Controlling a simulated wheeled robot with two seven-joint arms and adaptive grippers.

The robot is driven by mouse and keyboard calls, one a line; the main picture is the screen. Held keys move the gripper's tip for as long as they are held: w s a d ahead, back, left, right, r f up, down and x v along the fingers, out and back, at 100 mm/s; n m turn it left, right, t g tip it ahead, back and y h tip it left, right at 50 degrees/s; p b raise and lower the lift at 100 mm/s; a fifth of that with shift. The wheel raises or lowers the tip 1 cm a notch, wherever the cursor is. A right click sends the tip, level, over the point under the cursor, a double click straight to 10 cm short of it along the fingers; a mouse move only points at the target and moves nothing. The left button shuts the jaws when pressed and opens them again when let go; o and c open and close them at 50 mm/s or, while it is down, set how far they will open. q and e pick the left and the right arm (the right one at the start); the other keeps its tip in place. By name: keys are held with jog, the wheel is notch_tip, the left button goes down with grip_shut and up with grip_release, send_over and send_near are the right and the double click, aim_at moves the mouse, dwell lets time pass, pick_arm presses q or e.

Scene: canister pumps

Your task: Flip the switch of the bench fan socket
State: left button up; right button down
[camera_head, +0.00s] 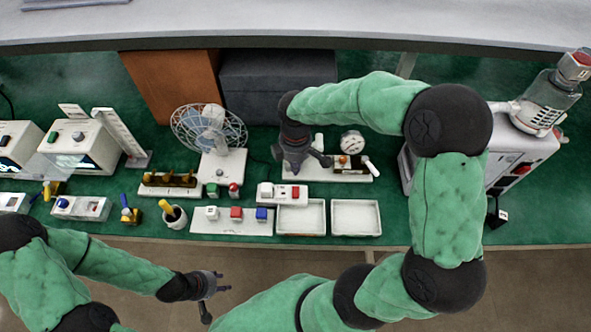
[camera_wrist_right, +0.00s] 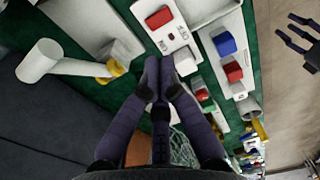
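The socket (camera_head: 281,194) is a white box on the green bench with a red switch (camera_head: 296,193) at its right and a white plug or block at its left. In the right wrist view the red switch (camera_wrist_right: 159,17) lies beyond my fingertips, and the white plug (camera_wrist_right: 185,62) is close beside them. The bench fan (camera_head: 208,130) stands behind and left of the socket. My right gripper (camera_head: 308,166) is above the bench behind the socket. Its fingers (camera_wrist_right: 161,78) are together, with nothing seen between them. My left gripper (camera_head: 218,291) is open and empty in front of the bench.
A board with white, red and blue blocks (camera_head: 232,228) and two white trays (camera_head: 356,218) lie in front of the socket. A board with a gauge (camera_head: 352,142) is behind it. A pen cup (camera_head: 174,218) stands left; a pump machine (camera_head: 520,160) stands right.

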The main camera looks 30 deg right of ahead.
aim_at(295, 192)
pick_arm(q)
notch_tip(295, 192, down, 4)
jog(key=b, duration=0.3)
jog(key=shift+r, duration=0.1)
pick_arm(e)
notch_tip(295, 192, down, 12)
jog(key=shift+r, duration=0.15)
